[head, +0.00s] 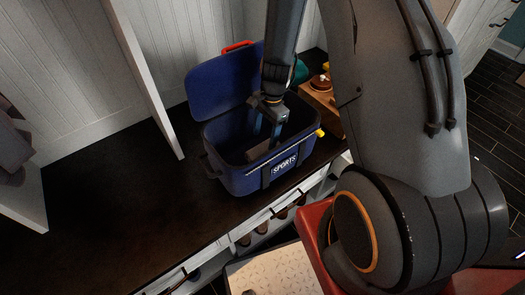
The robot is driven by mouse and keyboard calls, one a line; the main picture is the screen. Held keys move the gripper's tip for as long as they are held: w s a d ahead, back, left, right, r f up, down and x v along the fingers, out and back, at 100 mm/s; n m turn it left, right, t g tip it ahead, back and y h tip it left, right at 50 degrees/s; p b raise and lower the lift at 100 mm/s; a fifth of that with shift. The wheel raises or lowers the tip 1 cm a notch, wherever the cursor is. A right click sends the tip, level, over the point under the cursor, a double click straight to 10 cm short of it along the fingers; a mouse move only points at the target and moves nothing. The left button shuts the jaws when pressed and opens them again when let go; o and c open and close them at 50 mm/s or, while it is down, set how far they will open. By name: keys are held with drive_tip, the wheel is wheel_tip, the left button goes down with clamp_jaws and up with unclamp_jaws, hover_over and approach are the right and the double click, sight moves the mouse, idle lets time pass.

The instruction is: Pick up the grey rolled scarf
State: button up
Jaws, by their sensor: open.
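My gripper (267,130) points down into an open blue bin (240,180) labelled SPORTS, with its two fingers apart. A small greyish piece (260,152) shows low inside the bin, just below the fingers. It may be the grey rolled scarf, but it is dark and mostly hidden by the bin's front wall and the fingers. I cannot tell whether the fingers touch it. Nothing is visibly held.
The bin stands on a dark bench top (110,195), its blue lid (222,80) tipped up behind. A brown wooden box (325,103) stands to its right. Grey cloth (12,140) is at the far left by a white divider. The bench left of the bin is clear.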

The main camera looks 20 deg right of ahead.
sight(263, 146)
drive_tip(key=shift+s+a+f, duration=0.1)
drive_tip(key=shift+a+f, duration=0.05)
drive_tip(key=shift+f, duration=1.2)
drive_tip(key=shift+s+a+f, duration=0.1)
drive_tip(key=shift+a+f, duration=0.05)
drive_tip(key=shift+f, duration=1.15)
drive_tip(key=c, duration=1.2)
